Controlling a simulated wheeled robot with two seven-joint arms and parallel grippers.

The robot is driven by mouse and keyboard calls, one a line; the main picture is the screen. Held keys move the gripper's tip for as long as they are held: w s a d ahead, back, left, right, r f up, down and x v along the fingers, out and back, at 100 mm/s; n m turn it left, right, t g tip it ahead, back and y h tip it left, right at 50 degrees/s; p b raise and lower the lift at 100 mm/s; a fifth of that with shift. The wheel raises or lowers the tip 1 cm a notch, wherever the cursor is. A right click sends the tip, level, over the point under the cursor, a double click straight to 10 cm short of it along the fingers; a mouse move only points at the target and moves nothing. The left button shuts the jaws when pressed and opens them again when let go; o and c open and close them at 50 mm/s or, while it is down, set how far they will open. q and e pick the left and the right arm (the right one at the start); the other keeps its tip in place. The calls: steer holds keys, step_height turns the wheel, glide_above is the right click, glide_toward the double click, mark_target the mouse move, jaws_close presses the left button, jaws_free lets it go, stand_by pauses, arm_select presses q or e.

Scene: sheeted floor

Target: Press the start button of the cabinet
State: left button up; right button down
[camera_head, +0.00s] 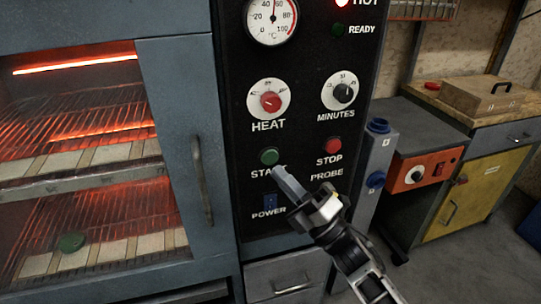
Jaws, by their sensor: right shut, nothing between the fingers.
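The cabinet (187,62) is blue-grey, with glowing heaters and wire racks behind its glass door. Its black control panel (308,112) stands right of the door. The green start button (269,156) sits on the panel above a START label that is partly hidden. My right gripper (277,172) is shut, with its fingertips just below and right of the start button. It covers the end of the label; whether it touches the panel I cannot tell. The red stop button (333,145) is to the right. My left gripper is not in view.
A red heat knob (270,101), a black minutes knob (343,93) and a blue power switch (269,205) are also on the panel. The door handle (202,180) juts out at the left. An orange box (411,171) and a yellow cupboard (478,190) stand at the right.

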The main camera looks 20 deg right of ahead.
steer(key=s, duration=0.3)
steer(key=shift+s+p, duration=0.1)
steer(key=shift+p, duration=0.25)
stand_by(0.3)
steer(key=s+f+m+g+h, duration=0.4)
steer(key=s+f+m, duration=0.3)
steer(key=f+m, duration=0.3)
steer(key=s+f+m+g+h, duration=0.5)
steer(key=s+f+m+h, duration=0.2)
steer(key=f+m, duration=0.4)
steer(key=s+m, duration=0.1)
steer(key=m, duration=0.2)
steer(key=shift+s+a, duration=0.15)
steer(key=shift+a, duration=0.05)
steer(key=shift+f, duration=0.1)
